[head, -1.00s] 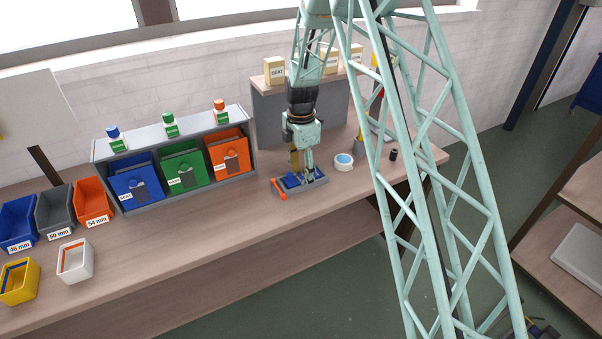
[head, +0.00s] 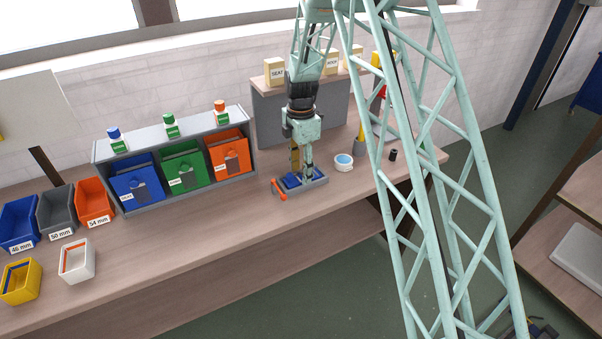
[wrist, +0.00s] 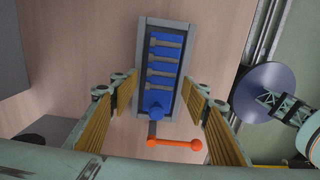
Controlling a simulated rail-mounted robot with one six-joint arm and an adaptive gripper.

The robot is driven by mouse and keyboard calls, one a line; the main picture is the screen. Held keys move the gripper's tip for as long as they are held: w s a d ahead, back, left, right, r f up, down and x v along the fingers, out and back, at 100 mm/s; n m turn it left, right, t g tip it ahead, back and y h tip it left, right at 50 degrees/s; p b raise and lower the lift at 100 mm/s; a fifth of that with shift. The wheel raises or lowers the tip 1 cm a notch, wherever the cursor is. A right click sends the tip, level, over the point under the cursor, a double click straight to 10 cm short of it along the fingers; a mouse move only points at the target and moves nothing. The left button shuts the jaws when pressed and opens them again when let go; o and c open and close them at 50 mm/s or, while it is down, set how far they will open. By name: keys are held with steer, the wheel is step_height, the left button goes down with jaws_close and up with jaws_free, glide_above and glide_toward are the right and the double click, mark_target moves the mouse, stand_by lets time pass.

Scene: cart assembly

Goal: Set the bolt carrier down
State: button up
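A grey tray-like frame (head: 318,183) with a blue ribbed insert (wrist: 164,65) sits on the bench; I take it to be the bolt carrier. Nothing shows clamped between the pads.
A white round container with a blue top (head: 344,161) stands just right of the frame. A rack with blue, green and orange bins (head: 182,167) is to the left. A grey cabinet (head: 270,115) stands behind. The bench front (head: 215,230) is clear.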

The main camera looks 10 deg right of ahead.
mark_target(301, 177)
step_height(301, 177, up, 12)
steer(key=shift+f+p, duration=0.2)
steer(key=shift+p, duration=0.2)
stand_by(0.9)
